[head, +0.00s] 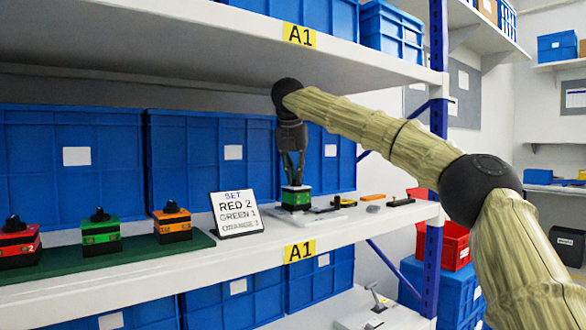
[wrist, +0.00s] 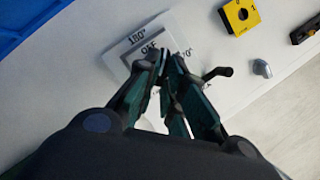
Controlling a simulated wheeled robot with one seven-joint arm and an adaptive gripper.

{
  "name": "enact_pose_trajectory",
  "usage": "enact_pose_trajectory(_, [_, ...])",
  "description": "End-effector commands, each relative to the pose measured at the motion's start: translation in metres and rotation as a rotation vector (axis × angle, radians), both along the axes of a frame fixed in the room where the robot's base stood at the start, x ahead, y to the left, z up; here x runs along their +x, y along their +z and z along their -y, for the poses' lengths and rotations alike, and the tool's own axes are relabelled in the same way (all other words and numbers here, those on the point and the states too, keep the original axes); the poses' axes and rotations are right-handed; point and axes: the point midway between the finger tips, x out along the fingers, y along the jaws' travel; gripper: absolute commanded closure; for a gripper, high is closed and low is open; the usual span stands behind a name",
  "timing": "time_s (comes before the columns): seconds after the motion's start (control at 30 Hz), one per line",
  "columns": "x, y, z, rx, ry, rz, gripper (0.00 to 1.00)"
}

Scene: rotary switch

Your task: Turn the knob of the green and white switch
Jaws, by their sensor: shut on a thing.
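The green and white switch (head: 296,197) stands on the middle shelf, right of the sign, with a white plate under it. In the wrist view its white face (wrist: 139,38) shows the printed marks 180°, OFF and a partly covered one ending in 0°. My gripper (head: 294,180) points straight down onto the top of the switch. In the wrist view my gripper's fingertips (wrist: 163,62) are close together over the face, shut on the knob. The knob itself is mostly hidden between the fingers, so its angle cannot be told.
A sign (head: 237,213) reads SET RED 2, GREEN 1, ORANGE 3. Red (head: 18,246), green (head: 100,233) and orange (head: 172,223) switches stand on a green board at left. A yellow block (wrist: 239,16) and small parts lie right of the switch. Blue bins stand behind; a shelf is above.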

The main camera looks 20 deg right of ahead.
Motion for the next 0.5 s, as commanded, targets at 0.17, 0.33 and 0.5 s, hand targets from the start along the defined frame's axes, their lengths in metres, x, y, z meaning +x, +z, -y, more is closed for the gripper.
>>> enact_pose_trajectory(0.17, [-0.0019, 0.0063, 0.0046, 0.001, 0.165, -0.002, 1.0])
enact_pose_trajectory(0.33, [-0.0027, 0.007, 0.0072, 0.002, 0.305, -0.002, 1.0])
enact_pose_trajectory(0.5, [-0.0026, 0.0073, 0.0093, 0.002, 0.433, -0.001, 1.0])
